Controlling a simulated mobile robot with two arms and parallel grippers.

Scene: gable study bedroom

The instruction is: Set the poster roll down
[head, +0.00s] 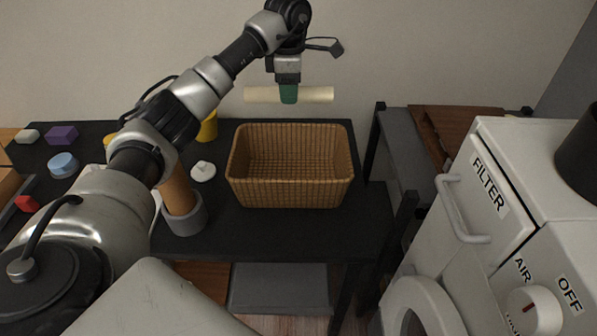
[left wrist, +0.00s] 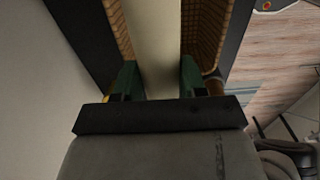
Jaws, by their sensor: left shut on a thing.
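The poster roll (head: 318,94) is a cream cylinder held level in the air above the back of the wicker basket in the head view. My left gripper (head: 289,97) is shut on it near its middle, with green fingertips around it. The left wrist view shows the roll (left wrist: 155,45) between the green fingers of the gripper (left wrist: 160,85), with parts of the basket beyond on both sides. The basket (head: 290,194) stands on the black table and looks empty. My right gripper is not in view.
The black table (head: 225,222) also bears a grey cup (head: 187,219) with a brown cylinder, a white lump (head: 203,171), a blue round thing (head: 63,165) and a purple block (head: 62,135). A white cabinet marked FILTER (head: 487,185) stands at the right.

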